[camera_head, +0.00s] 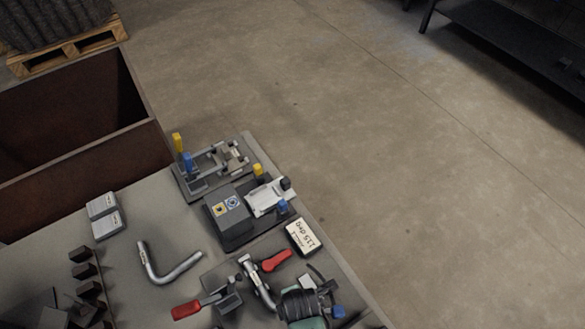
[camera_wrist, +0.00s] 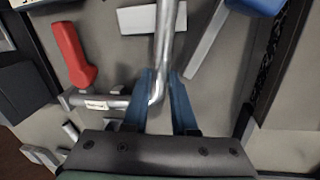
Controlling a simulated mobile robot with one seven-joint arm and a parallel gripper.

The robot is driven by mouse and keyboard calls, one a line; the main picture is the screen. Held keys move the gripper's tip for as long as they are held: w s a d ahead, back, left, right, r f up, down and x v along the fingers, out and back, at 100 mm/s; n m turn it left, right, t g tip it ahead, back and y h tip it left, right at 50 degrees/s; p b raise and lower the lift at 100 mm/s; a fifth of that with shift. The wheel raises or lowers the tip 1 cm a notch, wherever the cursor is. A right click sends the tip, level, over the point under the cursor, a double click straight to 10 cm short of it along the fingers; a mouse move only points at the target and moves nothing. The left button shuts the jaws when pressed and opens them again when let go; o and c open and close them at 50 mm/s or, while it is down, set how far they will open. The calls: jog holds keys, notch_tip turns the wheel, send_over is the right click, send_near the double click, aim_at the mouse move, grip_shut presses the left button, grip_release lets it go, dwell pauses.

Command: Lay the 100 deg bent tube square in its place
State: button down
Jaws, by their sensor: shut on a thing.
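My gripper (camera_wrist: 161,86) is shut on a bent metal tube (camera_wrist: 165,35), its two bluish fingers on either side near the bend. One leg runs away upward in the wrist view; the other points left, with a small white label too small to read. In the head view my gripper (camera_head: 300,304) is low on the right, and the held tube (camera_head: 258,284) shows beside it, over a clamp fixture with red handles (camera_head: 275,261). A red handle (camera_wrist: 72,55) is close to the labelled leg in the wrist view. I cannot tell whether the tube touches the fixture.
Another bent tube (camera_head: 172,272) lies loose on the table. A card reading 115 deg (camera_head: 302,237) lies near the right edge. Fixtures with yellow and blue knobs (camera_head: 228,212) stand behind. Dark blocks (camera_head: 82,271) line the left. A brown bin (camera_head: 80,130) stands beyond the table.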

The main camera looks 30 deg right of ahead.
jog(key=c, duration=0.6)
grip_release()
jog(key=shift+c, duration=0.2)
jog(key=shift+s, duration=0.1)
notch_tip(320, 180, up, 13)
jog(key=s+p, duration=0.2)
jog(key=p, duration=0.3)
jog(key=shift+a, duration=0.2)
jog(key=shift+f, duration=0.1)
